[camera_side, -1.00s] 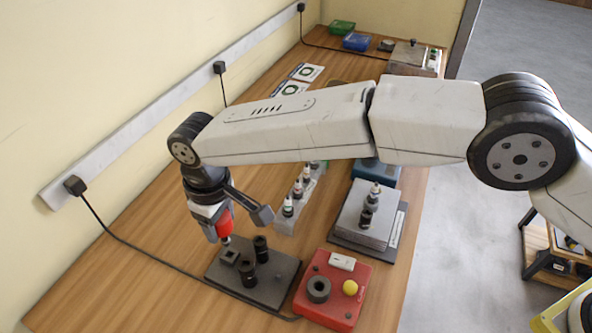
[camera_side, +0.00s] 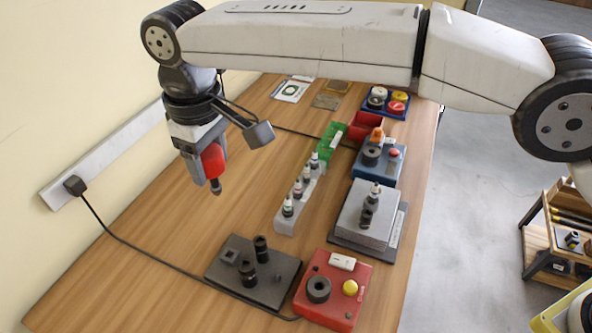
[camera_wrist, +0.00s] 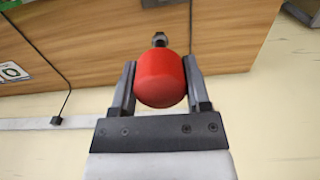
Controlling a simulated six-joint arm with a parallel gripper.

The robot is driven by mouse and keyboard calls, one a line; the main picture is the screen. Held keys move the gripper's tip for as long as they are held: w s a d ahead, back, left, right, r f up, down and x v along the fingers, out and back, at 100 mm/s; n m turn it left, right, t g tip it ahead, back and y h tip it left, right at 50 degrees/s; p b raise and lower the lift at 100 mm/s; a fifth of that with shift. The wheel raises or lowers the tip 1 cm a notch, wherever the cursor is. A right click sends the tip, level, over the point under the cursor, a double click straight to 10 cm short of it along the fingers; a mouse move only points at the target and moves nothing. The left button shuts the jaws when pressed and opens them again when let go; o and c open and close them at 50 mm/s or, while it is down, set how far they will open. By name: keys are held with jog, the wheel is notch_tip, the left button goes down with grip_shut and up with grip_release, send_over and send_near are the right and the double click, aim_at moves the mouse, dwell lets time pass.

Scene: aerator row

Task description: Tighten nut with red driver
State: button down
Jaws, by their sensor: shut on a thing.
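My gripper (camera_side: 207,170) is shut on the red driver (camera_side: 213,161), which hangs in the air tip down, above the table and left of the row of bottles. In the wrist view the red driver (camera_wrist: 160,78) sits between both fingers, its dark tip pointing away from the wrist. Below it on the table is a dark plate (camera_side: 276,286) with two black cylindrical posts (camera_side: 261,248) and a small square block (camera_side: 229,255). A nut cannot be made out for certain at this size.
A red box (camera_side: 333,311) with a black ring and yellow button stands right of the plate. Behind are a rack of small bottles (camera_side: 289,222), a grey block with fittings (camera_side: 354,229) and a blue box (camera_side: 393,181). A cable (camera_side: 133,250) crosses the table's left side.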

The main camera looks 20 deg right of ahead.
jog(key=d+r+m, duration=0.1)
jog(key=d+m, duration=0.2)
jog(key=d, duration=1.1)
jog(key=s+d+f+m, duration=0.15)
jog(key=s+d, duration=0.35)
jog(key=d, duration=0.7)
jog(key=shift+m, duration=0.35)
jog(key=shift+a+f, duration=0.2)
jog(key=shift+f, duration=2.2)
jog(key=shift+f, duration=0.1)
jog(key=shift+f, duration=2.45)
jog(key=shift+f, duration=1.1)
